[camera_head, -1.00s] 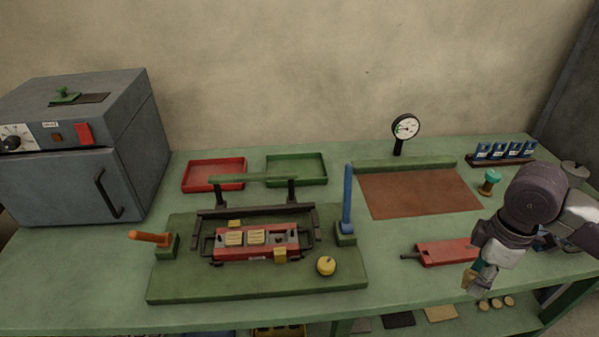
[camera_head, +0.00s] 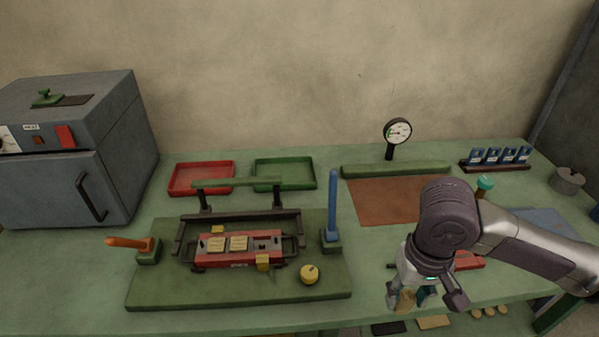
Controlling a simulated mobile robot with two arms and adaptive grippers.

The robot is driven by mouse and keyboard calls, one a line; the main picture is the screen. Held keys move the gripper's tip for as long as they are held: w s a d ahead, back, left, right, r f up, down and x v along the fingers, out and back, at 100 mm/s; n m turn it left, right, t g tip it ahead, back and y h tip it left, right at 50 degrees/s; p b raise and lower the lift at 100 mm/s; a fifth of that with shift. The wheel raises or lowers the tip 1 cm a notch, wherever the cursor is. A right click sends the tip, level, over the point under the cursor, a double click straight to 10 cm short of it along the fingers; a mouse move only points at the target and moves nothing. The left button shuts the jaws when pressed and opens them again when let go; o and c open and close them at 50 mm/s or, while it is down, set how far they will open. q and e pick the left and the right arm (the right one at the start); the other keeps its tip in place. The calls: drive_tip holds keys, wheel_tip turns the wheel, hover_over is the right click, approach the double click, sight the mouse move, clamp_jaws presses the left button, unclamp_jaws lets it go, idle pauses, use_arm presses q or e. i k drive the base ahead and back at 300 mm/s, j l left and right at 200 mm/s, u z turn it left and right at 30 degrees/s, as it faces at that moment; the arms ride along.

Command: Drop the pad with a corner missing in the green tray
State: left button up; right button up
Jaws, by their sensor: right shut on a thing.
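My right gripper (camera_head: 410,297) is in front of the red paddle, above the bench's front edge. It is shut on a small tan pad (camera_head: 404,300), partly hidden by the fingers; I cannot tell whether a corner is missing. The green tray (camera_head: 284,187) lies empty at the back of the bench, right of the red tray and well to the left of my gripper. Two other tan pads (camera_head: 238,243) sit in the red holder (camera_head: 268,244) of the press; no missing corner can be made out on them. My left gripper is not in view.
The empty red tray (camera_head: 202,190) is left of the green one. The press base (camera_head: 160,290) carries a tall blue post (camera_head: 333,205), an orange handle (camera_head: 130,243) and a yellow knob (camera_head: 310,274). A dial gauge (camera_head: 397,132) stands behind the brown mat (camera_head: 380,203).

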sight(290, 176)
drive_tip(key=i+l+u, duration=0.1)
drive_tip(key=l+u, duration=0.65)
drive_tip(key=u, duration=0.75)
drive_tip(key=i, duration=0.55)
